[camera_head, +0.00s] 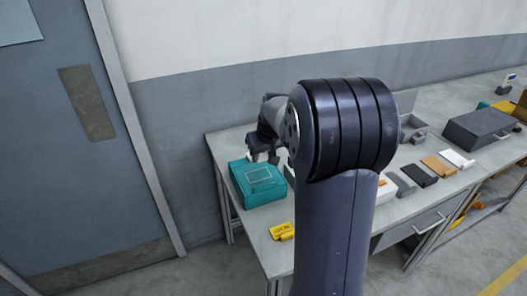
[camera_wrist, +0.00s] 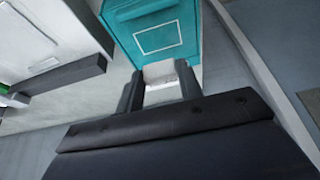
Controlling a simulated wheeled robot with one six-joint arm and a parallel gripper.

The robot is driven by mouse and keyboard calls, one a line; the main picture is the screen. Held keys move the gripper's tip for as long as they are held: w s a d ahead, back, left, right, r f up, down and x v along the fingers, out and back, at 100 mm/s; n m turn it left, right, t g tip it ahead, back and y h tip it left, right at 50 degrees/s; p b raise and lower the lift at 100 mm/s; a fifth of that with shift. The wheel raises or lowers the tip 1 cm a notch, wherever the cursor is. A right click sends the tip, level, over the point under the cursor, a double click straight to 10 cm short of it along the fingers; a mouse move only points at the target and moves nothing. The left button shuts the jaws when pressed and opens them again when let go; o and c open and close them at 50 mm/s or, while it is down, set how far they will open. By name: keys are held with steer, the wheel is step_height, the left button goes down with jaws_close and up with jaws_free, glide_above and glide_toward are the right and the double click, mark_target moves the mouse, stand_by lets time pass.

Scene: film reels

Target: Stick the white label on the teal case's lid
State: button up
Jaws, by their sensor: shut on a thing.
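The teal case (camera_head: 262,194) lies shut on the near left part of the table. A pale outlined rectangle marks its lid. In the wrist view the teal case (camera_wrist: 133,11) fills the top middle, with the outline on its lid. My gripper (camera_head: 262,157) is above the case's far side in the head view. In the wrist view my gripper (camera_wrist: 160,75) is shut on the white label (camera_wrist: 159,73), which sits between the fingertips just below the outline in the picture. I cannot tell the gap between label and lid. My arm hides part of the table.
A yellow block (camera_head: 281,231) with dark lettering lies near the table's front edge. To the right are a black flat item (camera_head: 420,175), an orange-brown one (camera_head: 438,166), a white one (camera_head: 457,159) and a grey case (camera_head: 480,133) with a handle. A wall stands behind.

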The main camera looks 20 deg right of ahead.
steer(key=b, duration=0.6)
glide_toward(262, 182)
steer(key=x, duration=0.5)
steer(key=shift+w, duration=0.5)
steer(key=shift+p, duration=0.3)
steer(key=shift+s+f+b, duration=0.2)
steer(key=shift+f+b, duration=0.4)
steer(key=shift+f, duration=0.2)
steer(key=o, duration=1.1)
steer(key=shift+o, duration=0.2)
steer(key=shift+d+r, duration=0.1)
steer(key=shift+r, duration=0.1)
steer(key=shift+r, duration=0.35)
steer(key=v, duration=1)
